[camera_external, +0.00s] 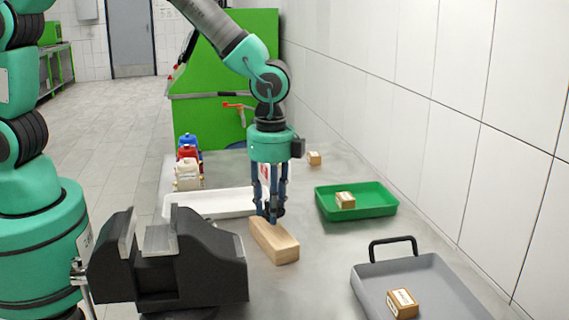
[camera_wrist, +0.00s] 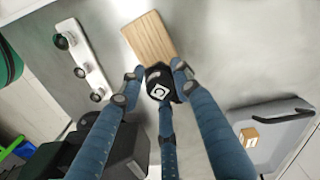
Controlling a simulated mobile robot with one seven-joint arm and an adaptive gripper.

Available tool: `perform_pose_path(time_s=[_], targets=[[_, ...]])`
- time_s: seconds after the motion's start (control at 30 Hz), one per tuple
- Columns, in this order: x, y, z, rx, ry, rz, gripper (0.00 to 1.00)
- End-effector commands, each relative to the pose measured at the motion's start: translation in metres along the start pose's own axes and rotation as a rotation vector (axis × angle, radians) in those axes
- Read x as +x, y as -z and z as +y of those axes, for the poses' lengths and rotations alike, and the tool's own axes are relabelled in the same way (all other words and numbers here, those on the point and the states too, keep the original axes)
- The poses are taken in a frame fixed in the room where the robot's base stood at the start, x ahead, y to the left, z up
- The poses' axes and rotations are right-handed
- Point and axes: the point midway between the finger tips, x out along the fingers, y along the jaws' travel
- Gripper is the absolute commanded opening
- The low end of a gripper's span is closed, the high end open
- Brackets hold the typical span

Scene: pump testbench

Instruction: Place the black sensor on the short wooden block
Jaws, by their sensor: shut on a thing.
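The short wooden block (camera_external: 276,244) lies on the grey table, below and in front of my gripper (camera_external: 273,213). It also shows in the wrist view (camera_wrist: 149,36). My gripper is shut on the black sensor (camera_wrist: 157,82), a small dark piece with a white mark on its face, held between the blue fingers. In the wrist view the sensor overlaps the near end of the block. In the external view the fingertips are at the block's far end and mostly hide the sensor. I cannot tell whether the sensor touches the block.
A green tray (camera_external: 375,203) and a grey tray (camera_external: 425,280) to the right hold small boxes. Bottles (camera_external: 187,165) stand behind. Bare table separates block and trays.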

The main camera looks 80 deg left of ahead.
Motion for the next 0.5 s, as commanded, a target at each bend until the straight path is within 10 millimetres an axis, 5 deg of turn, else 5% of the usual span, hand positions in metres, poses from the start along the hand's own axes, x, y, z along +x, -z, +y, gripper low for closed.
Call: perform_pose_path(time_s=[0.2, 0.5], targets=[[0.019, 0.001, -0.001, 0.0, 0.001, 0.001, 0.06], [0.02, 0.001, -0.001, 0.0, 0.001, 0.001, 0.06]])
